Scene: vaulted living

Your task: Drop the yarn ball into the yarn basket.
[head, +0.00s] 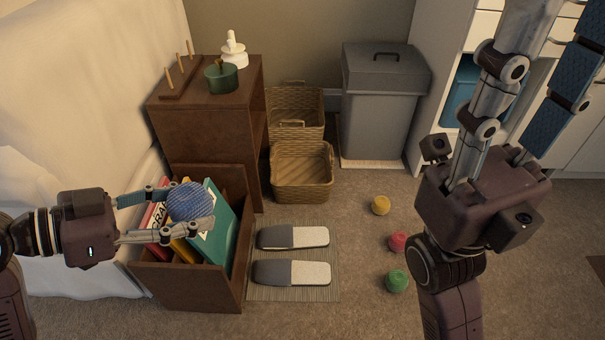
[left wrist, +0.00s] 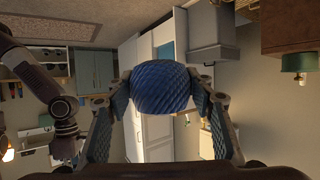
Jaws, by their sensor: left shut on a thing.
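A blue yarn ball (head: 190,201) is held between the fingers of my left gripper (head: 172,214). In the head view it appears in front of an open wooden box of upright books. The ball also fills the middle of the left wrist view (left wrist: 162,89), with a finger on each side. A front wicker basket (head: 301,190) stands on the floor to the right and looks empty. A second wicker basket (head: 296,128) stands behind it. Which is the yarn basket I cannot tell. My right gripper (head: 545,75) points upward at the right, its fingertips cut off.
The wooden book box (head: 187,288) and a brown cabinet (head: 210,130) stand left of the baskets. Two slippers lie on a mat (head: 295,290). Yellow (head: 380,205), red (head: 397,242) and green (head: 397,281) balls lie on the carpet. A grey bin (head: 378,118) stands behind.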

